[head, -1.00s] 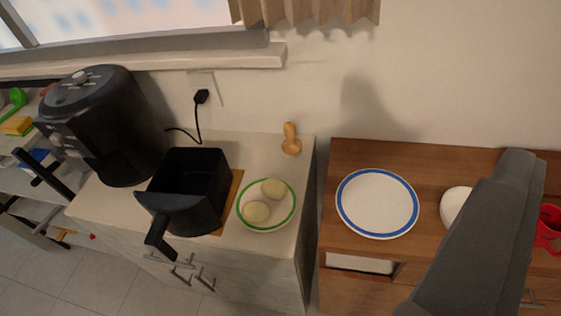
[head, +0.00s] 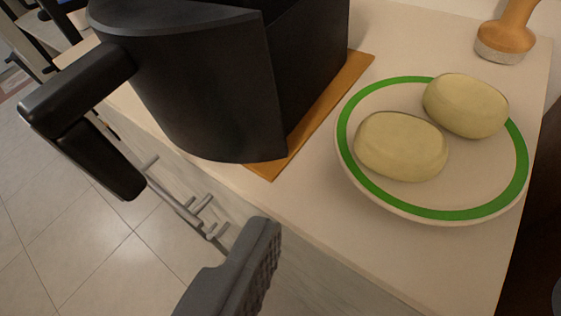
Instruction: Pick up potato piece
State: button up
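Two pale yellow potato pieces lie side by side on a white plate with a green rim (head: 470,213). The nearer potato piece (head: 402,147) is at the left of the plate, and the other potato piece (head: 466,106) is behind it to the right. My gripper (head: 410,258) is open and empty, in front of the plate. Its left finger with a ridged pad shows at the bottom, and only a sliver of what looks like the other finger shows at the lower right edge. Neither finger touches a potato piece.
A black fryer basket (head: 205,85) with a handle stands on a wooden board (head: 310,125) close left of the plate. A wooden-handled tool (head: 508,35) stands behind the plate. The counter's front edge runs below, with rails beneath it.

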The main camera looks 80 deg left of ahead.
send_near(403, 138)
jog(key=shift+w+a+f+b, duration=0.2)
jog(key=shift+a+f, duration=0.1)
jog(key=shift+a, duration=0.3)
jog(key=shift+w+a+f+b, duration=0.2)
jog(key=shift+a+f, duration=0.15)
jog(key=shift+a, duration=0.2)
jog(key=shift+w+d+x, duration=0.1)
jog(key=shift+w+x, duration=0.05)
jog(key=shift+x, duration=1.45)
jog(key=shift+w+d+x, duration=0.1)
jog(key=shift+w+x, duration=0.05)
jog(key=shift+x, duration=1.4)
jog(key=c, duration=1.1)
